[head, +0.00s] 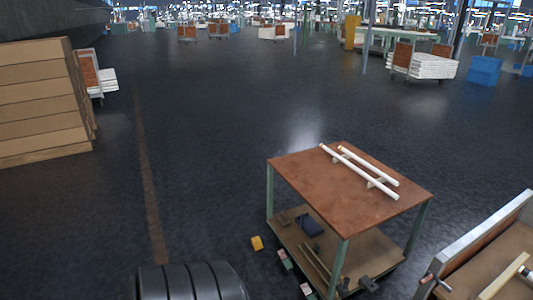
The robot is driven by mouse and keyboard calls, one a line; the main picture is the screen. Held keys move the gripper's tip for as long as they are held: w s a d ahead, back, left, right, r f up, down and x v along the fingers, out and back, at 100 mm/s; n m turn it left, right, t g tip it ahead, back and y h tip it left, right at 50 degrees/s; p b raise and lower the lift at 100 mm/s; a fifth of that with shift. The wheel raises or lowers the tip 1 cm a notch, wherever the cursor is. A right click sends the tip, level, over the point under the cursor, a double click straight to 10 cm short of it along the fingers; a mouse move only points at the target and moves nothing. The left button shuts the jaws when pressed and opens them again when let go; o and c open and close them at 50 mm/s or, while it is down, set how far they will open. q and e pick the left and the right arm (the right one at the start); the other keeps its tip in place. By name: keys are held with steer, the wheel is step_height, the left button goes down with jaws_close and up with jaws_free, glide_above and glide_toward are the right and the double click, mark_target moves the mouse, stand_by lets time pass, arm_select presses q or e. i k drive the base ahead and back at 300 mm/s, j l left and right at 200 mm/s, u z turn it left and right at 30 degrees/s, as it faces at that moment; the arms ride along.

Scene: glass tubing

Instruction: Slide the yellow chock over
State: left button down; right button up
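The yellow chock (257,243) is a small block lying on the dark floor. It is just left of the wooden cart (300,185), apart from its lower shelf. No gripper shows in the head view. A black ribbed shape, perhaps part of my own body, is at the bottom edge, left of and below the chock.
The cart has two white tubes (358,170) on top and several small items on its lower shelf (338,257). Small reddish and green blocks (284,260) lie at its left foot. A wooden-bedded trolley (490,260) stands right. Stacked boxes (42,100) stand left. The middle floor is clear.

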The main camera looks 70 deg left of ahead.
mark_target(255, 242)
steer(key=u, duration=2.25)
steer(key=i+j, duration=0.2)
steer(key=i, duration=0.2)
steer(key=l+z, duration=0.05)
